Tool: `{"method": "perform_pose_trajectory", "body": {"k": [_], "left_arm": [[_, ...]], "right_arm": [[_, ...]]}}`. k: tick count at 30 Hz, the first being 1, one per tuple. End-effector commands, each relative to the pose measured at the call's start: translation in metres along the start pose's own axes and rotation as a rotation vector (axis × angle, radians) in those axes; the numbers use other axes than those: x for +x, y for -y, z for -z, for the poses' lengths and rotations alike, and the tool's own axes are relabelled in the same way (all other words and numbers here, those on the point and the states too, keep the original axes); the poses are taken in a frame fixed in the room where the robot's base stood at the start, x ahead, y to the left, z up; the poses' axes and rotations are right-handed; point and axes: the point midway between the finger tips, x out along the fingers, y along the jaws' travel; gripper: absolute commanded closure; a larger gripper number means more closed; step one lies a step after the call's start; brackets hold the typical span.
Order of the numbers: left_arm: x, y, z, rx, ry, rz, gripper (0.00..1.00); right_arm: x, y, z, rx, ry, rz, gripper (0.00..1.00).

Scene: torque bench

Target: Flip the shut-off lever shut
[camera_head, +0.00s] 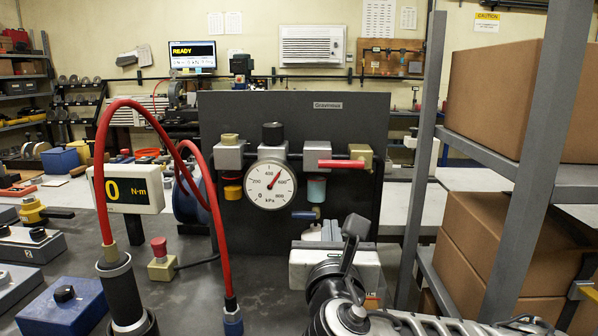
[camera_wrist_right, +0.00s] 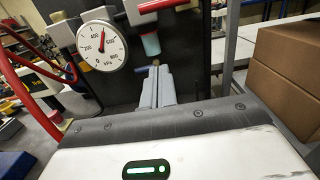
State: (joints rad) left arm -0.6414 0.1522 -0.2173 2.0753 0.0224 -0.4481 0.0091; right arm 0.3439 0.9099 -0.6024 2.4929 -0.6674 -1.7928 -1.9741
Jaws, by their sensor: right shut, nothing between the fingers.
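The red lever (camera_head: 340,163) sits on a brass valve body (camera_head: 361,156) at the right of the dark panel. It lies level, pointing left along the pipe; it also shows at the top of the right wrist view (camera_wrist_right: 160,5). A smaller blue lever (camera_head: 303,214) points left below the blue-green cup. My right gripper (camera_head: 325,229) is in front of the panel, below the red lever and apart from it. Its fingers (camera_wrist_right: 157,72) are together and empty, near the blue lever in the picture; contact there cannot be told. My left gripper is not in view.
A pressure gauge (camera_head: 270,184) is left of the red lever. A red hose (camera_head: 107,160) loops over the bench at left. A grey rack post (camera_head: 417,165) and cardboard boxes (camera_head: 485,240) bound the right side. Bench space before the panel is partly clear.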

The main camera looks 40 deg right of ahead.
Motion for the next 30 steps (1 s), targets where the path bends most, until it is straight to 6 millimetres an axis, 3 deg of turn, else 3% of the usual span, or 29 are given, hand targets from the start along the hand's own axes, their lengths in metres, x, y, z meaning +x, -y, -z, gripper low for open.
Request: {"method": "perform_pose_trajectory", "body": {"k": [7, 14, 28, 30], "left_arm": [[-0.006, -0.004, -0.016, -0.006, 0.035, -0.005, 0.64], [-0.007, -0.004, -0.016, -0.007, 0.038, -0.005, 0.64], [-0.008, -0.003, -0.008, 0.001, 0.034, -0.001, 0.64], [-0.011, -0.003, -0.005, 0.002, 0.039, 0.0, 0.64]], "right_arm": [[0.0, 0.001, -0.001, -0.004, 0.002, 0.002, 1.0], [0.008, 0.0, -0.001, -0.006, 0.003, 0.002, 1.0], [0.101, 0.001, -0.002, -0.003, 0.001, 0.005, 1.0], [0.104, 0.0, -0.016, 0.001, 0.005, 0.001, 1.0]]}}
